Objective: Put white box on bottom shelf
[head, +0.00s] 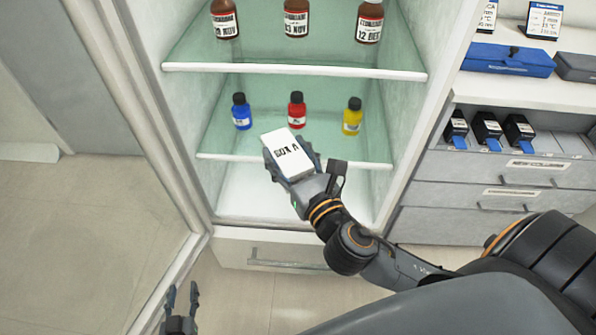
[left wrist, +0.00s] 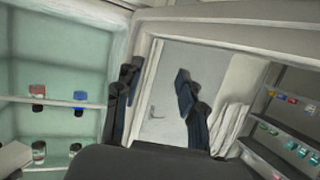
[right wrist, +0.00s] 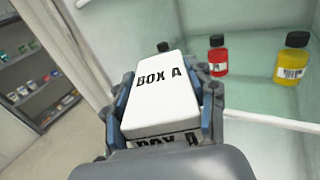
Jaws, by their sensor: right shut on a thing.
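The white box (head: 287,153), printed "BOX A", is in my right gripper (head: 304,176) in front of the cabinet. It is tilted, with its labelled face up. In the right wrist view the white box (right wrist: 158,93) sits between the two fingers of my right gripper (right wrist: 165,105). The bottom shelf (head: 240,192) of the cabinet shows as a bare white surface below the middle shelf (head: 350,162). My right arm hides part of it. My left gripper (head: 181,305) is low at the left, empty, with its fingers apart. Its fingers also show apart in the left wrist view (left wrist: 158,95).
Blue (head: 241,112), red (head: 297,110) and yellow (head: 352,116) bottles stand on the middle shelf. Brown bottles (head: 296,18) stand on the upper shelf (head: 300,69). The open glass door (head: 130,190) is at left. Drawers (head: 500,190) and a counter with a blue case (head: 508,59) are at right.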

